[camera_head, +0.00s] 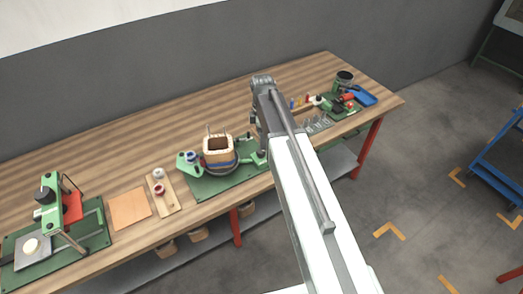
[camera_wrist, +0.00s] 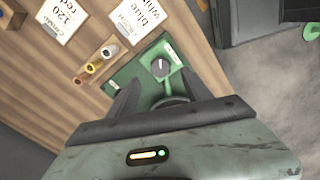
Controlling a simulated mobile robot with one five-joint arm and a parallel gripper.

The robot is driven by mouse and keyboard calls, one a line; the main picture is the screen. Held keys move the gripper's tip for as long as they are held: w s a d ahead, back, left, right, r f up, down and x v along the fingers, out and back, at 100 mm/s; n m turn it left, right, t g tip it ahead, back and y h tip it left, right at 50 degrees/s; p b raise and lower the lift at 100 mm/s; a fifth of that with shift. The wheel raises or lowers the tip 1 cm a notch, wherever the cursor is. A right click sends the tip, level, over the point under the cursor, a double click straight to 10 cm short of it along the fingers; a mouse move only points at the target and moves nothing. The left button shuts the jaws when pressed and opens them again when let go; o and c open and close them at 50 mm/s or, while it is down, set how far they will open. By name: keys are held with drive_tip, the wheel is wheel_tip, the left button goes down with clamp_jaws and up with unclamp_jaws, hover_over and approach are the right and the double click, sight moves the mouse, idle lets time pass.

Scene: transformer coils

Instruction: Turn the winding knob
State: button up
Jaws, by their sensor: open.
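In the wrist view a dark round knob (camera_wrist: 160,67) with a pale line mark sits on a green bracket (camera_wrist: 173,75) above a green plate (camera_wrist: 120,75). I take it to be the winding knob. My gripper (camera_wrist: 158,88) is open, its two dark fingers spread at left and right. The knob shows beyond the gap between them, apart from both; the exact distance cannot be told. In the head view my arm covers part of the bench, and which green fixture this knob belongs to is unclear. A coil on a square tan former (camera_head: 219,151) stands on a green plate.
The wooden bench (camera_head: 128,120) also carries a green press (camera_head: 60,212) at left, a spool board (camera_head: 164,193) and a blue tray (camera_head: 366,96) at right.

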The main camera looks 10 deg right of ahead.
sight(261, 153)
wheel_tip(261, 153, down, 8)
drive_tip(key=b, duration=0.7)
drive_tip(key=shift+b, duration=0.35)
drive_tip(key=shift+r, duration=0.15)
drive_tip(key=shift+c, duration=0.4)
